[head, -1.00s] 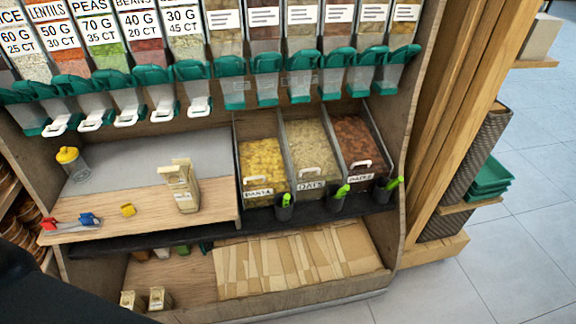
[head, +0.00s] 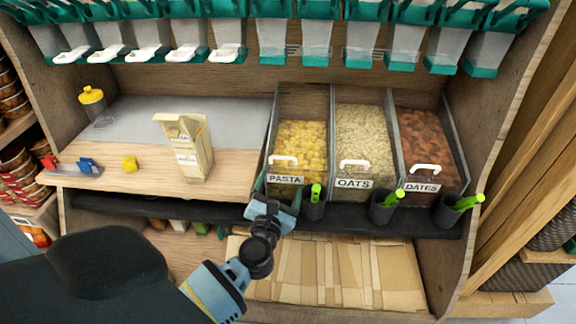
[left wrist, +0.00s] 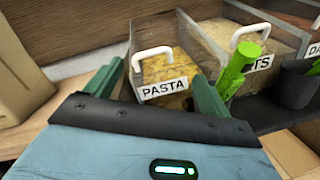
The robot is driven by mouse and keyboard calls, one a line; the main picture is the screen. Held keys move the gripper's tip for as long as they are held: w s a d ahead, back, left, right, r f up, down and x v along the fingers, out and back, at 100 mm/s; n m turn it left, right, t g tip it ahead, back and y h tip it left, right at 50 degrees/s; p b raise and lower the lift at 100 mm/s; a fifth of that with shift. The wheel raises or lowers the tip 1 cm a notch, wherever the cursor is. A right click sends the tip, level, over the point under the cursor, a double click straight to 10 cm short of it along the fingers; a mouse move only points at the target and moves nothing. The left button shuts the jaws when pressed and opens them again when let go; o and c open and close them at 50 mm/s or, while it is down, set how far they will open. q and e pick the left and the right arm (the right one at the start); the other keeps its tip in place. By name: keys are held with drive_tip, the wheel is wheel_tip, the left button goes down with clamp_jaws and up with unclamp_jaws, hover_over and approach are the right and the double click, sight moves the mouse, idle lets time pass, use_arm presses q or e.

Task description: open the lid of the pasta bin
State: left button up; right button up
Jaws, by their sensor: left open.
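The pasta bin (head: 300,140) is a clear-fronted bin of yellow pasta, the leftmost of three in the head view. Its white handle (head: 283,160) sits at the front above the PASTA label (head: 285,180). The lid looks down, though its clear panel is hard to make out. My left gripper (head: 276,190) is open and empty at the front of this bin, just below the handle. In the left wrist view, its green fingers (left wrist: 158,72) stand either side of the PASTA label, with the white handle (left wrist: 152,56) beyond them, apparently untouched. My right gripper is not in view.
Oats (head: 362,135) and dates (head: 428,145) bins stand to the right. Dark cups with green-handled tools (head: 315,205) hang close by the gripper's right. A paper bag (head: 187,150) stands on the wooden counter at left. Dispensers (head: 270,40) overhang the bins.

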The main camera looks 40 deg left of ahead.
sight(284, 162)
use_arm(q)
drive_tip(key=w+a+n+b, duration=0.1)
drive_tip(key=w+a+n, duration=0.1)
drive_tip(key=w, duration=0.1)
drive_tip(key=w+a+n+g+y+b, duration=0.1)
drive_tip(key=w+a+n, duration=0.1)
drive_tip(key=w, duration=0.1)
drive_tip(key=w+a+n+b, duration=0.1)
drive_tip(key=w+a+n, duration=0.1)
drive_tip(key=w, duration=0.2)
drive_tip(key=shift+a+n+g+y, duration=0.25)
drive_tip(key=shift+n+g+y, duration=0.05)
drive_tip(key=shift+g, duration=0.1)
drive_tip(key=shift+w+a+r, duration=0.1)
drive_tip(key=shift+w, duration=0.2)
drive_tip(key=shift+w+a, duration=0.15)
drive_tip(key=shift+w, duration=0.05)
